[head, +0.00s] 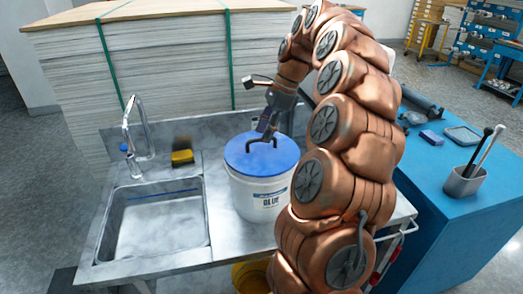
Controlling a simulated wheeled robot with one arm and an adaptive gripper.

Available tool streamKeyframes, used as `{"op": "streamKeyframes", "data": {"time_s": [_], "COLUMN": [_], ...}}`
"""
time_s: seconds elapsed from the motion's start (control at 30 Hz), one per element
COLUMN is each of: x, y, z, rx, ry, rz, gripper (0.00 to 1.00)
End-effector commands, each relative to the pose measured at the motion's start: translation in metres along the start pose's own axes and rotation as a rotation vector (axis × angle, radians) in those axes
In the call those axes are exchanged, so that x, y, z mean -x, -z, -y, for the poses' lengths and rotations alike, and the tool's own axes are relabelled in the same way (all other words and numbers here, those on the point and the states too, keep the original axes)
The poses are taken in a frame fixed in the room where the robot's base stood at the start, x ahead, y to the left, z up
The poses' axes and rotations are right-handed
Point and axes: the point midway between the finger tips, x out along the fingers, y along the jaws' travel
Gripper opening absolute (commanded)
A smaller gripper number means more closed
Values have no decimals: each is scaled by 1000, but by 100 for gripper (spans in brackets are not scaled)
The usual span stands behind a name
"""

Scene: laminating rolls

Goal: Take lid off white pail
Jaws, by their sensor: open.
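A white pail (257,196) stands upright on the steel sink counter, right of the basin, with a printed label on its side. A blue lid (245,154) covers its top. My gripper (262,145) is open and empty, with its dark fingers over the right part of the lid. I cannot tell whether the fingertips touch the lid. My copper arm hides part of the counter to the right of the pail.
The sink basin (150,238) and tap (135,130) lie to the left, with a yellow and black sponge (182,154) behind. A strapped stack of boards (165,75) stands at the back. A blue table (440,225) at the right holds a container with tools (464,180).

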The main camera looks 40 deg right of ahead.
Motion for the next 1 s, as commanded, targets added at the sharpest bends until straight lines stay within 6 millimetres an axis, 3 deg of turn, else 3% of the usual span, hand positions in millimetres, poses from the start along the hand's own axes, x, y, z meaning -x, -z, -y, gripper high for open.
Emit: {"op": "streamKeyframes", "data": {"time_s": [0.4,0.73,1.0], "x": [-30,-33,-33], "y": [1,1,1], "z": [-3,-3,-3], "rx": [-1,-1,-1], "ry": [-3,-2,-2], "rz": [1,1,1], "gripper": [41,41,13]}}
